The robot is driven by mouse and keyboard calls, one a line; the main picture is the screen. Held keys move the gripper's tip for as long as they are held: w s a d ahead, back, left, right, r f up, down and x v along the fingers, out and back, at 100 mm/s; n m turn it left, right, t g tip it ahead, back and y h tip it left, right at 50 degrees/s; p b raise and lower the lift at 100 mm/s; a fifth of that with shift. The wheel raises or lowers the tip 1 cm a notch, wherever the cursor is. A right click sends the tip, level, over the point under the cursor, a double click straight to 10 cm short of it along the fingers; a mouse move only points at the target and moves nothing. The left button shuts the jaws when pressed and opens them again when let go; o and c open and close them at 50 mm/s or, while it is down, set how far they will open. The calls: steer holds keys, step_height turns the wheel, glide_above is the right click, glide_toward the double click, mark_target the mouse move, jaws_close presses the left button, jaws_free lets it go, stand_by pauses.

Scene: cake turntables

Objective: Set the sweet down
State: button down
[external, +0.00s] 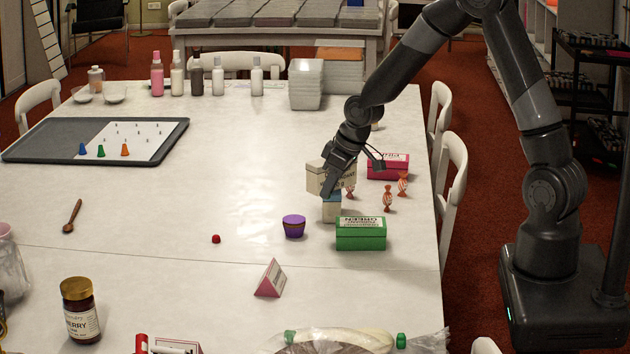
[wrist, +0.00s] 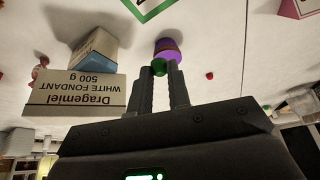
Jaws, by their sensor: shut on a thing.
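My gripper (external: 327,190) is low over the table, beside the stacked boxes. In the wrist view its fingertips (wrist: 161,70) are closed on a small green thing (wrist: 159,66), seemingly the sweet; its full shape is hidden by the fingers. In the external view I cannot make out the held thing. A purple cup (external: 293,227) stands on the table to the left of the gripper; in the wrist view it (wrist: 169,50) appears just beyond the fingertips, and whether it touches the green thing I cannot tell. Orange-striped wrapped sweets (external: 388,198) stand right of the boxes.
A white fondant box (external: 318,177) rests on a blue-and-cream box (external: 331,210), close by my gripper. A green box (external: 361,234) and a pink box (external: 388,166) stand nearby.

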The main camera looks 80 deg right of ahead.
glide_above(288, 251)
steer(key=s, duration=0.1)
steer(key=f, duration=0.6)
steer(key=shift+s+a+f, duration=0.15)
steer(key=shift+a, duration=0.1)
steer(key=shift+f, duration=2.05)
steer(key=shift+f, duration=0.15)
steer(key=c, duration=1.3)
jaws_free()
steer(key=shift+c, duration=0.2)
